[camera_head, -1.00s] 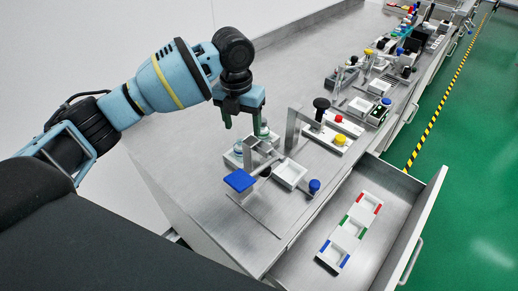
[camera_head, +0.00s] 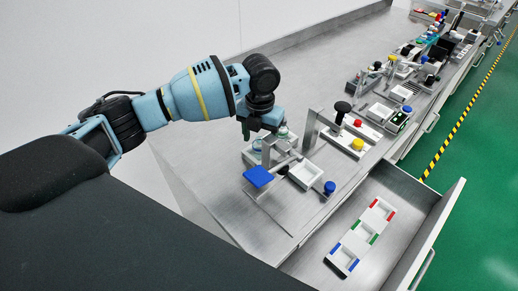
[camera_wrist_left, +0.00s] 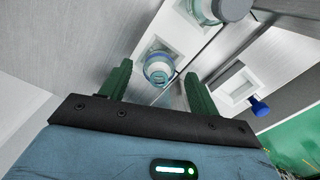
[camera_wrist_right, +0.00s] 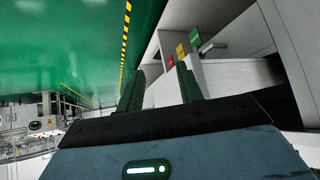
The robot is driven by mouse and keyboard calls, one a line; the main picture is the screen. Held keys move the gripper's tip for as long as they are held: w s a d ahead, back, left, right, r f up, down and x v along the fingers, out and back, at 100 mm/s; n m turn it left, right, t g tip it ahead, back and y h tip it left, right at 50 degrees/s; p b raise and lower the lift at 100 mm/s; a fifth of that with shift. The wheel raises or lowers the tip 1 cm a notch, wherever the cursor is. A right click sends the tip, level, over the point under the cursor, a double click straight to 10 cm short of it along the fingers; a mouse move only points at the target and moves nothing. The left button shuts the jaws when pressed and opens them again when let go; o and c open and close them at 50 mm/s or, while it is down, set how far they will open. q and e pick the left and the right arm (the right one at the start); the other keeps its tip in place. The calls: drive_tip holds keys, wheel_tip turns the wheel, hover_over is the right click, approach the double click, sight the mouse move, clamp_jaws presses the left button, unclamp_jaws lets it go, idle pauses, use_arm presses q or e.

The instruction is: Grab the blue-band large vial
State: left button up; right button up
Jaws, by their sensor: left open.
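The blue-band vial (camera_wrist_left: 158,68) stands in a white square holder in the left wrist view, seen from above between my left fingertips. It looks apart from both fingers. In the head view it is small and partly hidden beneath my left gripper (camera_head: 260,130). A second vial with a grey cap (camera_wrist_left: 232,9) stands at the top of the left wrist view, in the neighbouring recess. My left gripper (camera_wrist_left: 158,78) is open, pointing down over the holder. My right gripper (camera_wrist_right: 160,74) is open and empty, away from the vials.
A blue square pad (camera_head: 258,177) and an empty white tray (camera_head: 306,176) lie close in front of the vials. A black-knobbed stand (camera_head: 342,107) is to their right. An open drawer (camera_head: 398,185) holds a colour-marked rack (camera_head: 364,231).

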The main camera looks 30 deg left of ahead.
sight(259, 141)
use_arm(q)
drive_tip(key=shift+f, duration=1.35)
drive_tip(key=shift+c, duration=0.2)
drive_tip(key=c, duration=1)
drive_tip(key=shift+a, duration=0.1)
drive_tip(key=shift+r, duration=0.1)
wheel_tip(259, 141, up, 10)
drive_tip(key=shift+f, duration=0.1)
